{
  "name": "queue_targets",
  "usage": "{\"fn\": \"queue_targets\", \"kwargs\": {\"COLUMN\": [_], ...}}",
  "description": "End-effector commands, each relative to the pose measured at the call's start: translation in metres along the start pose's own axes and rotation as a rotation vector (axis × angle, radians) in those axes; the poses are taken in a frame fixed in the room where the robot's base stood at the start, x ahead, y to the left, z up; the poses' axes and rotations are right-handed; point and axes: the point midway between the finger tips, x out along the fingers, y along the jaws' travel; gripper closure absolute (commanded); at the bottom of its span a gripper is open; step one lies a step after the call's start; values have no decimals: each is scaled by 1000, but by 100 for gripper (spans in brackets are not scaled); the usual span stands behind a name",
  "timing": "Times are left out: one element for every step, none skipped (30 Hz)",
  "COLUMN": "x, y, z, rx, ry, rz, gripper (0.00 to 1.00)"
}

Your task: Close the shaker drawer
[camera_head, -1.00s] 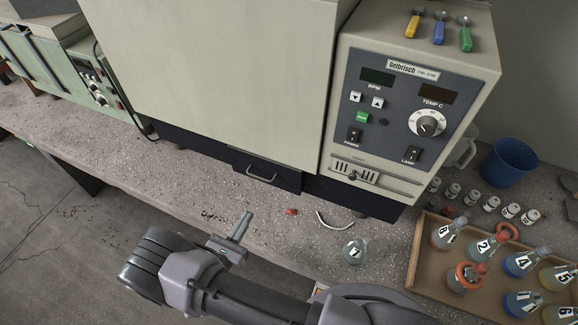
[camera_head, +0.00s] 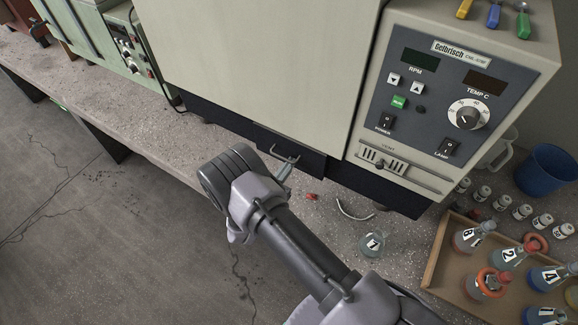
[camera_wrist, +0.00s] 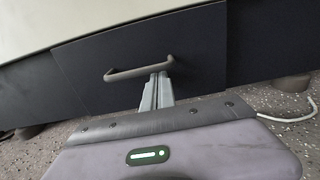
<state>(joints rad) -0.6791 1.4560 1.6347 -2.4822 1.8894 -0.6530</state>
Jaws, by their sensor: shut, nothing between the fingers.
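The shaker (camera_head: 265,75) is a large pale cabinet with a dark base. Its dark drawer (camera_head: 308,163) is low on the front and stands out a little from the base. A grey bar handle (camera_head: 276,154) crosses the drawer front. My gripper (camera_head: 285,171) is shut and empty, its fingertips right at the handle. In the wrist view the shut fingers (camera_wrist: 158,82) point at the drawer front (camera_wrist: 200,45), with their tips at the right part of the handle (camera_wrist: 125,74). I cannot tell whether they touch it.
A flask marked 7 (camera_head: 372,243), a small red object (camera_head: 312,197) and a white curved piece (camera_head: 352,211) lie on the bench right of my gripper. A wooden tray (camera_head: 436,256) of flasks stands farther right. A green device (camera_head: 128,42) is at left.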

Motion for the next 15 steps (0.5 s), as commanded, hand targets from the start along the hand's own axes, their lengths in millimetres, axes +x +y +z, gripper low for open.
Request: {"fn": "queue_targets", "kwargs": {"x": [0,0,0,0,0,0,0,0,1,3,5,10,14,19,25], "y": [0,0,0,0,0,0,0,0,0,0,0,0,0,0,-1], "z": [0,0,0,0,0,0,0,0,0,0,-1,-2,-2,-2,-2], "rx": [0,0,0,0,0,0,0,0,0,0,0,0,0,0,0], "ry": [0,0,0,0,0,0,0,0,0,0,0,1,1,1,0], "rz": [0,0,0,0,0,0,0,0,-1,-1,-2,-3,-4,-3,-4], "gripper": [100,100,100,100,100,100,100,100,100,100,100,100,100,100,100]}}
